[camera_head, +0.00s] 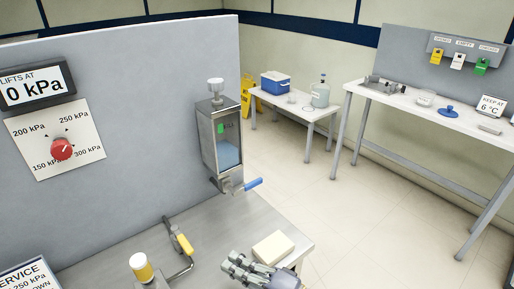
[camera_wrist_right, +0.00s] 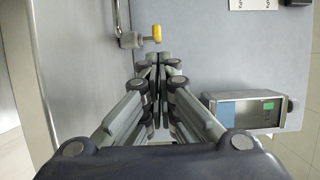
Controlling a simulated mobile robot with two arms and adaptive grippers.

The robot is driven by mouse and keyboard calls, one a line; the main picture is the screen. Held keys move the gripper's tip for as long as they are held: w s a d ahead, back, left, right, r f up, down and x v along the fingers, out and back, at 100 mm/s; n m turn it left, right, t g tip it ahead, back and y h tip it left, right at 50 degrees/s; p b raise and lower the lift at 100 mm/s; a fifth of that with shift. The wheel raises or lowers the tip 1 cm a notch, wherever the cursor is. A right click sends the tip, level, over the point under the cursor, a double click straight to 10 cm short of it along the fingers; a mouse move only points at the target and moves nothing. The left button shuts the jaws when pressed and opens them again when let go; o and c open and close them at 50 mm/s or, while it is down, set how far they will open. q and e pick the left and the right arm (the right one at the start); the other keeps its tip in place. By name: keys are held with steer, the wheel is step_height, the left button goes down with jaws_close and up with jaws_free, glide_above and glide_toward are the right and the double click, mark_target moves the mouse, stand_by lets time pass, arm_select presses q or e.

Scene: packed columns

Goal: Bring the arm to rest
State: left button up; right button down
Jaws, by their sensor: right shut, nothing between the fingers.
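My right gripper (camera_head: 240,268) is at the bottom of the head view, over the right part of the metal bench (camera_head: 212,232). Its fingers are together with nothing between them, as the right wrist view (camera_wrist_right: 157,65) also shows. In the head view a pale yellow block (camera_head: 274,246) lies on the bench just beyond the gripper; I cannot tell whether they touch. My left gripper is in neither view.
A grey panel (camera_head: 140,110) bears a red knob (camera_head: 62,149) and a windowed metal vessel (camera_head: 220,130) with a blue-handled valve (camera_head: 247,185). Side tables (camera_head: 300,110) stand beyond open floor.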

steer(key=s+f+n+g, duration=0.1)
steer(key=s, duration=0.1)
steer(key=s+f+n+h, duration=0.1)
steer(key=s+n, duration=0.1)
steer(key=shift+d+f+g, duration=0.1)
steer(key=shift+f+g, duration=0.1)
steer(key=shift+g, duration=0.2)
steer(key=s+d+f+n+g+h, duration=0.15)
steer(key=s+d+f+h, duration=0.3)
steer(key=d, duration=0.45)
steer(key=s+d+f+n+g+h, duration=0.1)
steer(key=s+d+f+n+h, duration=0.15)
steer(key=s+d+h, duration=0.45)
steer(key=s+d+f+n+g+h, duration=0.1)
steer(key=s+d+f+h, duration=0.25)
steer(key=d, duration=0.75)
step_height(320, 180, down, 26)
steer(key=s, duration=0.1)
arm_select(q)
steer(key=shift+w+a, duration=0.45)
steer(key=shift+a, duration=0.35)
arm_select(e)
steer(key=s+d+f+g, duration=0.2)
steer(key=s+d+f, duration=0.1)
steer(key=s+f, duration=1.3)
steer(key=shift+s, duration=0.5)
